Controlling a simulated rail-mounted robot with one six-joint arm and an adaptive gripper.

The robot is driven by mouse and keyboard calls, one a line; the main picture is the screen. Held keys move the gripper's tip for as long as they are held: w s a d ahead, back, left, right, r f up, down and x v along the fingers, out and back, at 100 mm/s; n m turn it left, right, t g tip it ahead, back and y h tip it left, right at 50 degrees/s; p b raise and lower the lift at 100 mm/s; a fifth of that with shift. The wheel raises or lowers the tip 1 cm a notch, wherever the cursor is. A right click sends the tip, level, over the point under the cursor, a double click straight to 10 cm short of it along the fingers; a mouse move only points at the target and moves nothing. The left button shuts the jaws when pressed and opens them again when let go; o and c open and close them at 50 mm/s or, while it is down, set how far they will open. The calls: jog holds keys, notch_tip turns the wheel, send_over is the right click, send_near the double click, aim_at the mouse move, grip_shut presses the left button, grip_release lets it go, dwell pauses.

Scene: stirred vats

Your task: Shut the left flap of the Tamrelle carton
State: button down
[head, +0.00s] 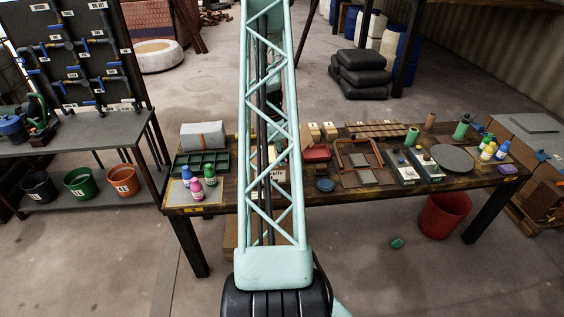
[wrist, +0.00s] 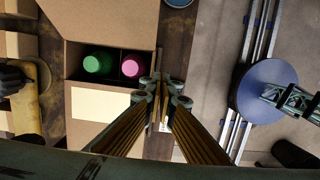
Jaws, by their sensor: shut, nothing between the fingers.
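The open carton (wrist: 112,20) shows in the wrist view, with a green-capped bottle (wrist: 98,63) and a pink-capped bottle (wrist: 132,66) inside. A wide brown flap stands out along its upper side in that view. A pale blank label (wrist: 100,103) is on the cardboard below the opening. I cannot tell which flap is the left one. My gripper (wrist: 165,88) is shut and empty beside the carton's right edge; contact is not clear. In the head view my arm hides most of the carton, leaving a strip of pale, lettered label (head: 279,174) beside it.
The workbench (head: 345,193) also holds a green tray (head: 213,161), several small bottles at its left, and wooden frames and boards at its right. A red bucket (head: 444,214) stands below the right end. A dark-and-yellow object (wrist: 35,85) lies left of the carton in the wrist view.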

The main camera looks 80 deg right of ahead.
jog(key=shift+r, duration=0.7)
jog(key=s+d+r+p, duration=0.1)
jog(key=s+d+r, duration=0.1)
jog(key=s+r, duration=0.4)
jog(key=shift+s+r, duration=0.35)
jog(key=shift+r, duration=2)
